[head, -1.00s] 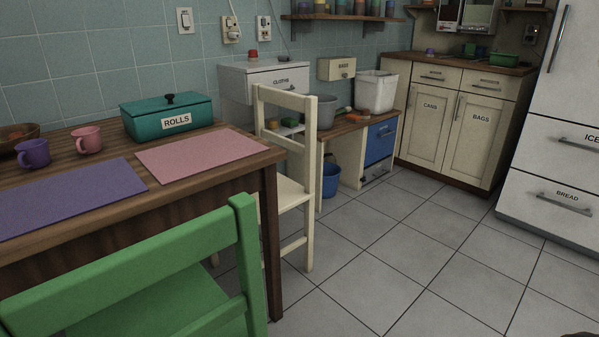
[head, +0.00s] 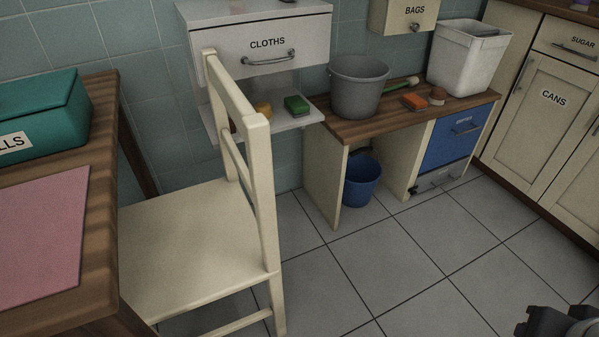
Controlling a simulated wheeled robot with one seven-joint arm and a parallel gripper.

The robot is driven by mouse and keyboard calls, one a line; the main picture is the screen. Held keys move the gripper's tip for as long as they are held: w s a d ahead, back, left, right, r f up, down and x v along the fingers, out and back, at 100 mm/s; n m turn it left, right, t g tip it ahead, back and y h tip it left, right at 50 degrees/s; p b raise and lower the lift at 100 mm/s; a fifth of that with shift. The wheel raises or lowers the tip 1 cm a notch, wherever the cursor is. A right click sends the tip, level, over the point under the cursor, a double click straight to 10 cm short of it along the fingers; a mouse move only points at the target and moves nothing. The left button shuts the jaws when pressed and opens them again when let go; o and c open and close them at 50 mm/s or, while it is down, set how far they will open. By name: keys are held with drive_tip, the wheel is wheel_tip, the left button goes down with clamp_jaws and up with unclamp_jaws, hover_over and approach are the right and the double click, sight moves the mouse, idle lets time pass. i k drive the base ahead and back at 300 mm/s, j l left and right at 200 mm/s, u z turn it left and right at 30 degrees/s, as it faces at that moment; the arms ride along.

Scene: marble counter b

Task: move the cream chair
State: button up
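The cream chair (head: 190,235) stands on the tiled floor at the right end of the wooden table, its seat partly hidden by the table's edge. Its backrest (head: 236,105) is on the right side, facing away from the table, and its upper part overlaps the view of the cloths cabinet. A dark grey part of my gripper (head: 558,322) shows at the bottom right corner, well apart from the chair. The frame cuts it off, so its fingers cannot be made out.
The wooden table (head: 98,215) holds a pink mat (head: 40,235) and a teal box (head: 45,115). Behind the chair are the cloths cabinet (head: 262,45) and a low bench (head: 345,128) with a grey bucket (head: 358,85). A blue bucket (head: 361,183) stands beneath. Floor tiles (head: 400,270) right of the chair are clear.

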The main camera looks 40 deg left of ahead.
sight(182, 251)
drive_tip(key=i+l+u, duration=0.1)
drive_tip(key=i+u, duration=0.25)
drive_tip(key=i, duration=0.15)
drive_tip(key=i+l+u, duration=0.3)
drive_tip(key=i, duration=0.2)
drive_tip(key=i+l+u, duration=0.35)
drive_tip(key=j+u, duration=0.1)
drive_tip(key=u, duration=0.85)
drive_tip(key=j+u, duration=0.1)
drive_tip(key=u, duration=0.4)
drive_tip(key=i+u, duration=0.1)
drive_tip(key=u, duration=0.85)
drive_tip(key=i+j+u, duration=0.25)
drive_tip(key=j, duration=0.1)
